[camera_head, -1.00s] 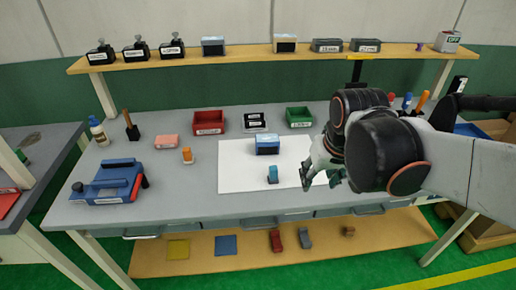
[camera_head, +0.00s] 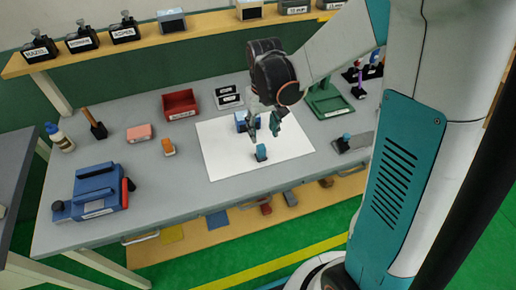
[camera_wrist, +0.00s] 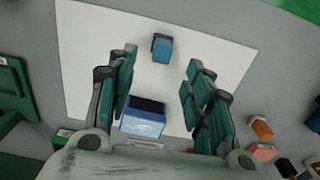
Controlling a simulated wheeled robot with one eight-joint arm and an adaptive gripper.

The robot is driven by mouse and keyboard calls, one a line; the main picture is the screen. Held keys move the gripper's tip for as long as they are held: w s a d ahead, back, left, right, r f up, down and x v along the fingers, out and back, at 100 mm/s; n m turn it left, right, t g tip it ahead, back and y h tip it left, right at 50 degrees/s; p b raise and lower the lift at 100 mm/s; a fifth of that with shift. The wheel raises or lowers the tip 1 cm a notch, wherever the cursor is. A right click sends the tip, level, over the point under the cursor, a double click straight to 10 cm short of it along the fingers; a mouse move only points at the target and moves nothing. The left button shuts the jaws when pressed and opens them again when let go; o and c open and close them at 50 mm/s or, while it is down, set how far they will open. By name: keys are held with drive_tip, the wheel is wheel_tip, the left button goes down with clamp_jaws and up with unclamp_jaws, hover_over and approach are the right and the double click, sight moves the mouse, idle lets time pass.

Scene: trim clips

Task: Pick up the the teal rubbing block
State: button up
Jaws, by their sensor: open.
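The teal rubbing block (camera_head: 261,153) stands on the white sheet (camera_head: 215,150), near the sheet's front edge. It is small, with a teal body and a dark part at one end. In the wrist view the teal block (camera_wrist: 163,50) lies apart from the fingers, at the level of the gap between their tips. My gripper (camera_head: 264,133) is open and empty, above the sheet just behind the block. In the wrist view the gripper (camera_wrist: 162,62) shows both fingers spread. A blue box with a white label (camera_wrist: 143,120) sits between the fingers' bases; in the head view the box (camera_head: 240,122) is partly hidden.
An orange-topped piece (camera_head: 168,147) and a pink block (camera_head: 139,133) lie left of the sheet. A blue device (camera_head: 92,193) is at far left. A grey tool (camera_head: 352,143) lies right.

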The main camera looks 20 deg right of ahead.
sight(261, 147)
drive_tip(key=f+b, duration=0.1)
drive_tip(key=f, duration=0.4)
drive_tip(key=f+b, duration=0.2)
drive_tip(key=f, duration=0.3)
drive_tip(key=shift+w+a+f, duration=0.15)
drive_tip(key=shift+a, duration=0.05)
clamp_jaws()
